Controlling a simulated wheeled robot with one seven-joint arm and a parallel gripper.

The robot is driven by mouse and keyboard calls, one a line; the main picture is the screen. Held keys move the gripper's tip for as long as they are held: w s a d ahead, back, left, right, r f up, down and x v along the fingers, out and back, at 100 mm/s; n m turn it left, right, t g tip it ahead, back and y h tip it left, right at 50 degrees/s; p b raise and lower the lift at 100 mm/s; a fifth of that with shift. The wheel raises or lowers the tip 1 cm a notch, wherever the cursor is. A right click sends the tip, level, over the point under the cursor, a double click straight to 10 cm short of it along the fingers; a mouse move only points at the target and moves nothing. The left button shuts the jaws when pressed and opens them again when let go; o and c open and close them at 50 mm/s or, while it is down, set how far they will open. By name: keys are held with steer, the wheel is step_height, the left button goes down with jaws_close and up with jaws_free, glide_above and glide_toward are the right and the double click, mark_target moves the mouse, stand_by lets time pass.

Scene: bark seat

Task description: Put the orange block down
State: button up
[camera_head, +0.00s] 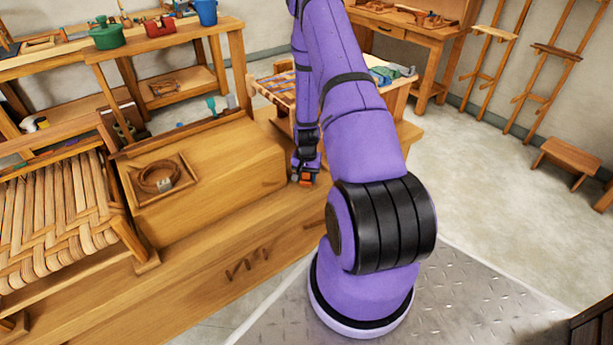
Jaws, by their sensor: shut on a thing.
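The orange block (306,181) is small and partly hidden between the fingers of my gripper (306,174). My gripper points down and is shut on the block. Both are low at the right end of the wooden bench (205,245), just right of a wooden chest (225,165). I cannot tell whether the block touches the bench top or hangs a little above it. My purple arm covers what lies directly to the right of the gripper.
A wooden tray (190,183) with a coil stands on the chest. A woven bark seat (60,205) is at the left. A table with a woven top (275,90) stands behind the gripper.

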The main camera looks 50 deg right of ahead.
steer(key=shift+f, duration=0.1)
steer(key=o, duration=0.9)
step_height(320, 180, up, 12)
steer(key=shift+r, duration=0.1)
stand_by(0.5)
